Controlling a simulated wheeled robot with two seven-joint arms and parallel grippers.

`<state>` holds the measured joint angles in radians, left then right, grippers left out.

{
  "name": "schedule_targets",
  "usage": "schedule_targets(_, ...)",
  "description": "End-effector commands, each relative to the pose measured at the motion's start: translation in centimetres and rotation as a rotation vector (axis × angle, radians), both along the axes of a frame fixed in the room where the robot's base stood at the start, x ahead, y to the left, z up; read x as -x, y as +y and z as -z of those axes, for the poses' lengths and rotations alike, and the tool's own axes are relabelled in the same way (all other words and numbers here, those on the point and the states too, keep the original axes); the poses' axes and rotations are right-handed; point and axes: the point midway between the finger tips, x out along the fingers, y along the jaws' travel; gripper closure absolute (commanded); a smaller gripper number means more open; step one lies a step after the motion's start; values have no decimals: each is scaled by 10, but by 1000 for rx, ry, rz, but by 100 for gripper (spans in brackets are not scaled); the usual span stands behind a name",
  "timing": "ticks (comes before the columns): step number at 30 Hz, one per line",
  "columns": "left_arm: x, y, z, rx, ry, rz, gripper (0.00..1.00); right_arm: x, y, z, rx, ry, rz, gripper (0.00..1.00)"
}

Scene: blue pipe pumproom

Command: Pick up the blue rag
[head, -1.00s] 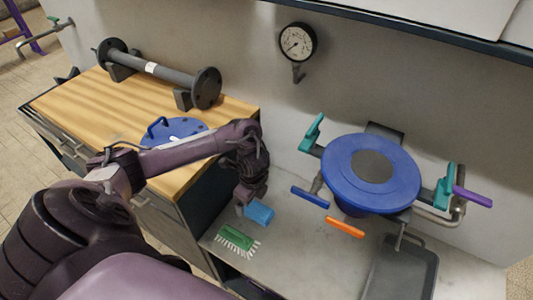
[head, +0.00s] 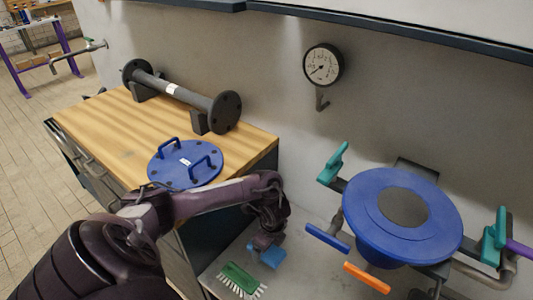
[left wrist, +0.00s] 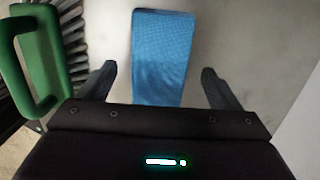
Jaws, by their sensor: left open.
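The blue rag (head: 272,257) lies on the grey lower surface, to the right of the green brush. In the left wrist view the rag (left wrist: 161,55) is a flat textured rectangle running away from me, between the two fingers. My left gripper (head: 262,243) is just above the rag's near part and partly covers it in the head view. Its fingers (left wrist: 158,82) are spread, one on each side of the rag, with a gap to it on both sides. Whether the fingertips touch the surface is unclear. My right gripper is not in view.
A green brush with pale bristles (head: 243,279) lies close left of the rag; its handle (left wrist: 42,60) is near the left finger. The wooden-topped cabinet (head: 110,130) stands left. A blue round vessel (head: 365,218) with teal, blue and orange handles stands right.

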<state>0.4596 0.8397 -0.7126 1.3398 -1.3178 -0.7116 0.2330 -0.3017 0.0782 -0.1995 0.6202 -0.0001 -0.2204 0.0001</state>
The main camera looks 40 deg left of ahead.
Motion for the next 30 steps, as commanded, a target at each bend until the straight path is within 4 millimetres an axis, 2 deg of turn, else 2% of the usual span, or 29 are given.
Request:
schedule_targets(1,1,1,9,0,2,-1,15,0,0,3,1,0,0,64)
schedule_targets(4,1,2,17,0,0,-1,15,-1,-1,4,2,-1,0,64)
schedule_targets(12,1,3,19,-1,-1,1,15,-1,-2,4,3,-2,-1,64)
schedule_targets(23,1,3,19,-1,-1,0,62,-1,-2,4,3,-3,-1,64)
schedule_targets(30,1,3,18,-1,-1,0,63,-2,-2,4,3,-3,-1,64)
